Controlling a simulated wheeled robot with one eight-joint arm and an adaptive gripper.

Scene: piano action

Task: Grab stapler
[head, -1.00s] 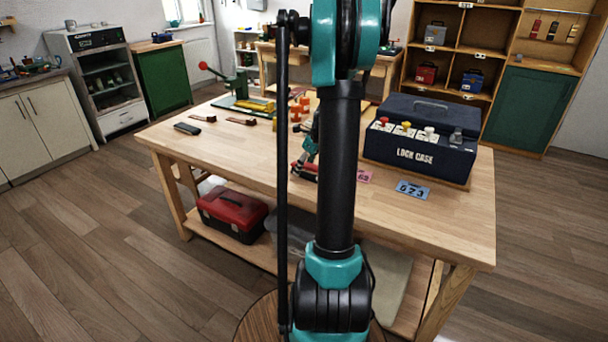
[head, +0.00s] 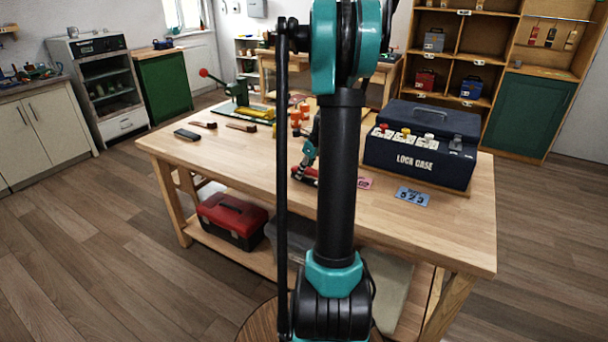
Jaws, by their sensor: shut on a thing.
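A red and black object (head: 305,176), which looks like the stapler, is at the middle of the wooden workbench, partly hidden behind my arm. My gripper (head: 303,166), teal and black, reaches down to it from above and appears shut on it. The arm's black link hides its right side, and the fingertips are too small to see clearly. I cannot tell whether the stapler touches the bench or is slightly raised.
The workbench (head: 250,165) holds a dark blue lock case (head: 420,148) on the right, number cards (head: 413,196) before it, orange pieces (head: 296,118), a green press (head: 238,92) and a dark block (head: 187,134). A red toolbox (head: 232,218) sits on the lower shelf. The bench's front left is clear.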

